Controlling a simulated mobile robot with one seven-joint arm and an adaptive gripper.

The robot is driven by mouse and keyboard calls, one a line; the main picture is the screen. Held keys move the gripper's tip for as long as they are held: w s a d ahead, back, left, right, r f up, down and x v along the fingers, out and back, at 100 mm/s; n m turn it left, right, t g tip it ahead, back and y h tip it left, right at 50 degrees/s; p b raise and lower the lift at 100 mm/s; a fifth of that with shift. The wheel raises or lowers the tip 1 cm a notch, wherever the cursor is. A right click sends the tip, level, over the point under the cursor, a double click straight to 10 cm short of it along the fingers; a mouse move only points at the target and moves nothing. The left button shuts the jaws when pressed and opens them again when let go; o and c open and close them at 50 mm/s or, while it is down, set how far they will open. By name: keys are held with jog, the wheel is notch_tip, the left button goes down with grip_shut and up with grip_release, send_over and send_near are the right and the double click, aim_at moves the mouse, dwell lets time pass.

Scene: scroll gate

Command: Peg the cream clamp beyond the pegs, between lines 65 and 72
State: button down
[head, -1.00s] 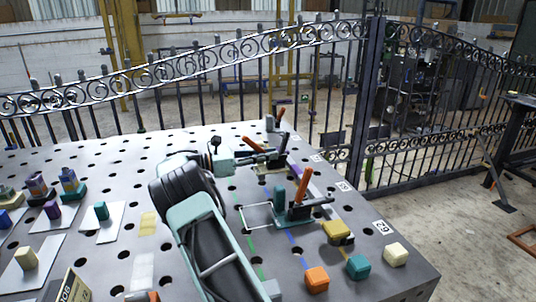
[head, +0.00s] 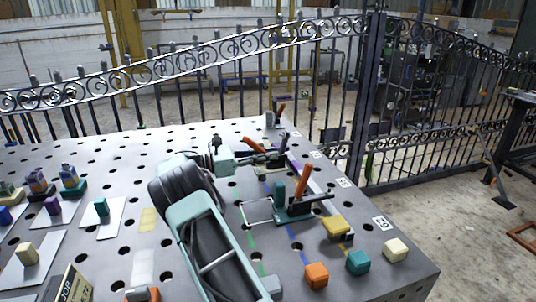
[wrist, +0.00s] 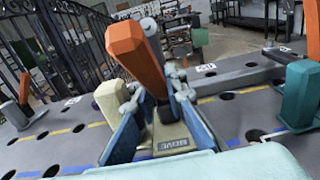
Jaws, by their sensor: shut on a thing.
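My gripper (wrist: 160,112) is shut on a clamp with an orange handle (wrist: 137,55) and a cream, lettered base (wrist: 172,138). The blue fingers stand on both sides of it. In the head view my gripper (head: 250,155) is at the far right part of the table, and the held clamp's cream base (head: 268,170) shows low over or on the top; contact cannot be told. A teal clamp (head: 293,211) with an orange handle stands nearer, beside a white outline. Another orange-handled clamp (head: 275,117) stands at the far corner.
Yellow (head: 335,226), orange (head: 316,275), teal (head: 358,263) and cream (head: 396,250) blocks sit at the near right corner. Coloured lines cross the holed table (head: 200,140). Small blocks on white cards (head: 102,220) stand at left. An iron gate (head: 230,60) runs behind.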

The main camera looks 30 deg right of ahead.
aim_at(267, 163)
jog(key=shift+f+b, duration=0.3)
jog(key=shift+f, duration=1)
dwell(0.6)
jog(key=c, duration=1.9)
grip_release()
jog(key=shift+s+a+f, duration=0.1)
jog(key=shift+f, duration=0.15)
jog(key=v, duration=1.2)
jog(key=shift+s+r, duration=0.1)
jog(key=shift+r, duration=0.15)
